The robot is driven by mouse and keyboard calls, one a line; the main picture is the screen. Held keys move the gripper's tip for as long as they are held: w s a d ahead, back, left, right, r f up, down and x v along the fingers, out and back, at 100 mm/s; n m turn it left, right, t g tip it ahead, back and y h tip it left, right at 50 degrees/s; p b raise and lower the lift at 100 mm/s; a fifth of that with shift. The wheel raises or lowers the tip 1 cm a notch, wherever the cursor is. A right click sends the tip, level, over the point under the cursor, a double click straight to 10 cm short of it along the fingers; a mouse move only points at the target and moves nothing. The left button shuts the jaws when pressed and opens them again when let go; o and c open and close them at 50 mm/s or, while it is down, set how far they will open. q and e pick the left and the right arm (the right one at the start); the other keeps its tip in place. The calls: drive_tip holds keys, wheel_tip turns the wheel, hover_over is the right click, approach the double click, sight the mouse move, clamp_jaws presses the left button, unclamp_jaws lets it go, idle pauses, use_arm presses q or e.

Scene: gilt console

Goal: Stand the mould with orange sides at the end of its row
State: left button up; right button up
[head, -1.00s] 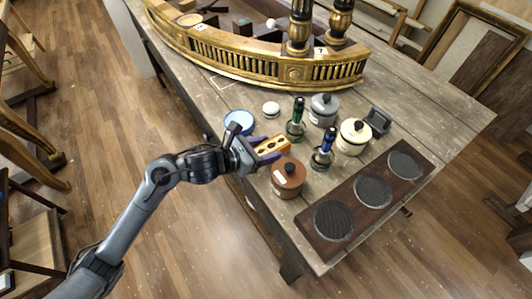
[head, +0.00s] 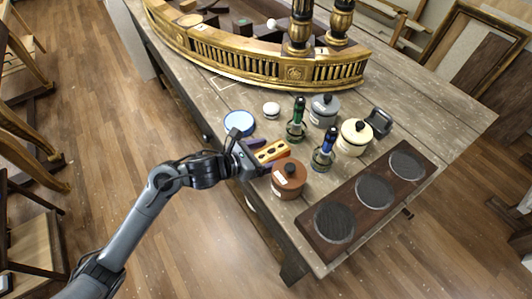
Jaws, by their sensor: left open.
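The mould with orange sides (head: 272,151) has a pale yellow top with dark hollows. It is on or just above the plank table, left of the blue-handled tool and behind the brown pot. My left gripper (head: 257,156) is open at the mould's left end, its dark purplish fingers on either side of that end. I cannot tell whether they touch it. Behind the gilt curved piece, dark blocks (head: 243,26) stand partly hidden; I cannot tell whether they are moulds of a row. My right gripper is not in view.
The brown lidded pot (head: 289,180) stands close in front of the mould. A blue round dish (head: 240,122), green-handled tool (head: 297,122), blue-handled tool (head: 324,150) and cream pot (head: 354,138) stand nearby. The gilt curved piece (head: 296,73) crosses the table behind. Bare planks show at right.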

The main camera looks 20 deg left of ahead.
use_arm(q)
drive_tip(key=shift+s+a+r, duration=0.1)
drive_tip(key=shift+s+r, duration=0.05)
drive_tip(key=shift+r, duration=0.05)
drive_tip(key=p+v, duration=0.2)
drive_tip(key=v, duration=0.9)
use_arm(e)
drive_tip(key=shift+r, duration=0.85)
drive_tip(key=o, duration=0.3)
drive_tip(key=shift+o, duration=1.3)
use_arm(q)
drive_tip(key=s+f+m+g+y, duration=0.3)
drive_tip(key=s+f+m, duration=0.5)
drive_tip(key=m, duration=0.7)
drive_tip(key=s+f+m+g+y, duration=0.4)
drive_tip(key=s+f+m, duration=0.5)
drive_tip(key=m, duration=0.7)
drive_tip(key=shift+s+g, duration=0.3)
drive_tip(key=shift+s, duration=0.95)
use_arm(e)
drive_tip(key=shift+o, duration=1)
